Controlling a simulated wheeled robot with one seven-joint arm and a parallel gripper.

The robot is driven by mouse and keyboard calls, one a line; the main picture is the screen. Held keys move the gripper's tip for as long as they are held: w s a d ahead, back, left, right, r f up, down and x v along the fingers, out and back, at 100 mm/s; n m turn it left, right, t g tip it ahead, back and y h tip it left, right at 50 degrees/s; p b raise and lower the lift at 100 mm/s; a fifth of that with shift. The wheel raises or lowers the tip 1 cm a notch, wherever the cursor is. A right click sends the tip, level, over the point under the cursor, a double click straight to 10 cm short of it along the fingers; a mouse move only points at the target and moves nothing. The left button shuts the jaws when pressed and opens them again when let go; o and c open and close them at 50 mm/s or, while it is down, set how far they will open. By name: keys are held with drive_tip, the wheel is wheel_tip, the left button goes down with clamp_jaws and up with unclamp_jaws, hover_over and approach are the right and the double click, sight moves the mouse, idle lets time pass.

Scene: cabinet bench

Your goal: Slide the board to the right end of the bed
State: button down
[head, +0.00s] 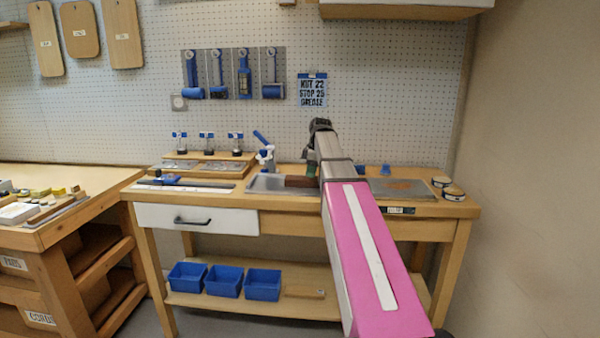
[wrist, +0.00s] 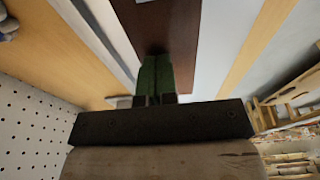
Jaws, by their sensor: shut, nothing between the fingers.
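The board is a dark brown flat piece (head: 301,181) lying in a grey metal bed (head: 266,184) on the bench top. My arm hides what lies to the right of the board. In the wrist view the board (wrist: 160,28) runs up to the top edge of the picture. My gripper (head: 311,171) has green fingers, closed together and empty, at the board in the head view. In the wrist view the shut fingertips (wrist: 155,60) overlap the near end of the board. I cannot tell whether they touch it.
A wooden block with metal plates (head: 200,162) and a blue-handled clamp (head: 265,152) stand left of and behind the bed. A pegboard wall (head: 400,110) closes the back.

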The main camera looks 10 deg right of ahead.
drive_tip(key=d, duration=0.1)
drive_tip(key=s+d, duration=0.1)
drive_tip(key=d, duration=0.1)
drive_tip(key=s+d+f, duration=0.1)
drive_tip(key=shift+d, duration=0.15)
drive_tip(key=shift+w, duration=0.1)
drive_tip(key=shift+w+d+r, duration=0.1)
drive_tip(key=shift+w+r, duration=0.1)
drive_tip(key=shift+r, duration=0.6)
